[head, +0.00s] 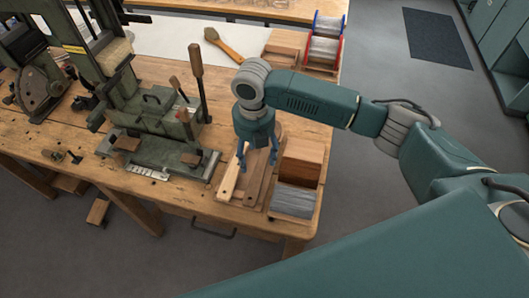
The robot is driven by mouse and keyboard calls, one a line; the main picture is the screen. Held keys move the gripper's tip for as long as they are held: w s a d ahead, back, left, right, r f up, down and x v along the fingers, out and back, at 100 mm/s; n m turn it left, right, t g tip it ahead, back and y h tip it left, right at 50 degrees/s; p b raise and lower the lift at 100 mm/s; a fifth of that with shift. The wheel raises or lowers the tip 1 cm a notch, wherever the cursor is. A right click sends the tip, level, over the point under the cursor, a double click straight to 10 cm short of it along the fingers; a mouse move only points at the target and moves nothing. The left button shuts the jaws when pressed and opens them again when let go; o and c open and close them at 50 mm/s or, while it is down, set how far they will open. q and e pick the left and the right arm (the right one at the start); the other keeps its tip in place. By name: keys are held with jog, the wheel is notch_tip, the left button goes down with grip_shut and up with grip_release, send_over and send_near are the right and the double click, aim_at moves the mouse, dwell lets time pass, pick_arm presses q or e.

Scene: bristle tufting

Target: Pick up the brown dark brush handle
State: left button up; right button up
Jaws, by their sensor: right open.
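The dark brown brush handle (254,187) lies flat near the bench's front edge, next to a lighter brush handle (229,181) on its left. My right gripper (258,166) points down just above the far part of the handles, its two fingers spread with nothing held between them. The wrist and fingers hide part of the handles' far ends. I cannot tell whether a finger touches the dark handle. My left gripper is out of view.
Right of the handles stands a wooden block (303,158), with a bin of grey bristles (294,201) in front. A green tufting machine (155,115) stands to the left. A finished brush (222,42) and wire spools (325,42) are at the back.

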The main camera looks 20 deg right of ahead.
aim_at(257, 168)
jog(key=shift+w+f, duration=0.15)
jog(key=shift+f, duration=0.15)
notch_tip(257, 168, down, 4)
jog(key=shift+d+f+p, duration=0.15)
jog(key=shift+f+p, duration=0.05)
jog(key=shift+p, duration=0.7)
jog(key=shift+f, duration=0.25)
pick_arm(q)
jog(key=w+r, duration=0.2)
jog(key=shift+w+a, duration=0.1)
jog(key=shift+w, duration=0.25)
pick_arm(e)
jog(key=shift+f, duration=0.1)
jog(key=shift+c, duration=0.7)
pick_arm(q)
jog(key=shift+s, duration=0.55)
pick_arm(e)
jog(key=c, duration=1.2)
